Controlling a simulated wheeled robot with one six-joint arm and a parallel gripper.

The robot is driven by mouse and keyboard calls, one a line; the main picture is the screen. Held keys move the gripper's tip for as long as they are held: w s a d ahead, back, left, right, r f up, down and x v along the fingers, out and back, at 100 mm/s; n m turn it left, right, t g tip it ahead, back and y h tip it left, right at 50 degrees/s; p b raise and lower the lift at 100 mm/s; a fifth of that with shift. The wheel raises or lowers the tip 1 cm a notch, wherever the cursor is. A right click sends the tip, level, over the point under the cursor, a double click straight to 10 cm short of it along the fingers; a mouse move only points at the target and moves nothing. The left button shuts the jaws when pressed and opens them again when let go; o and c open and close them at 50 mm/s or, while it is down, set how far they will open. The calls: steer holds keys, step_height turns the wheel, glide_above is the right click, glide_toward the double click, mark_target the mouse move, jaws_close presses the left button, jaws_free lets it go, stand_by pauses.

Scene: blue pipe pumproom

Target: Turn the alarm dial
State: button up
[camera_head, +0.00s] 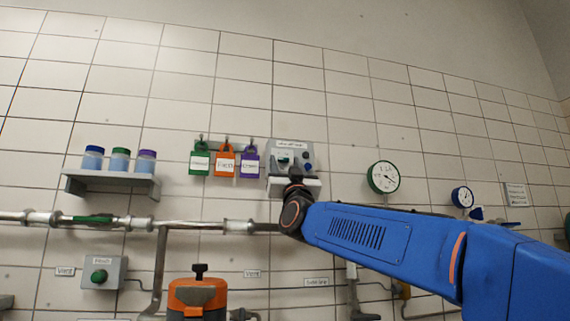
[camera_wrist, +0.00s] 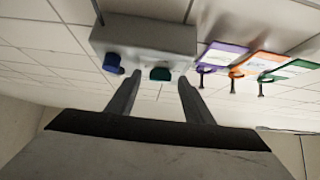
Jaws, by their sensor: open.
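A grey wall box (camera_head: 309,148) with a small label above it hangs on the tiles, upper middle of the head view. The label is too small to read. A green knob (camera_head: 284,160) and a blue knob (camera_head: 308,167) show on its face. In the wrist view, turned upside down, the box (camera_wrist: 145,35) is close ahead, with the green knob (camera_wrist: 160,74) and the blue knob (camera_wrist: 112,62). My gripper (camera_wrist: 159,77) is open, its fingertips on either side of the green knob in the picture. I cannot tell whether they touch it.
Green (camera_head: 200,160), orange (camera_head: 224,162) and purple (camera_head: 249,163) tags hang on hooks beside the box. A shelf (camera_head: 112,183) holds three jars. A green-rimmed gauge (camera_head: 383,177) is to the right. A pipe (camera_head: 190,224) runs below.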

steer(key=shift+w+r, duration=0.25)
steer(key=shift+c, duration=0.4)
steer(key=c, duration=1)
steer(key=shift+o, duration=0.2)
steer(key=shift+a, duration=0.1)
steer(key=shift+a+m+h, duration=0.1)
steer(key=shift+m+h, duration=0.6)
steer(key=shift+m, duration=0.1)
steer(key=m+h, duration=0.9)
steer(key=shift+s+a+m, duration=0.1)
steer(key=shift+a+m, duration=0.2)
steer(key=m+g+h, duration=0.1)
steer(key=m+h, duration=0.1)
steer(key=m, duration=0.1)
steer(key=m+g+h, duration=0.2)
steer(key=m, duration=0.1)
steer(key=shift+a+r, duration=0.15)
steer(key=shift+r, duration=0.05)
steer(key=shift+r+m+g+h, duration=0.15)
steer(key=shift+m+g+h, duration=1.15)
steer(key=shift+m, duration=0.9)
steer(key=shift+s, duration=0.1)
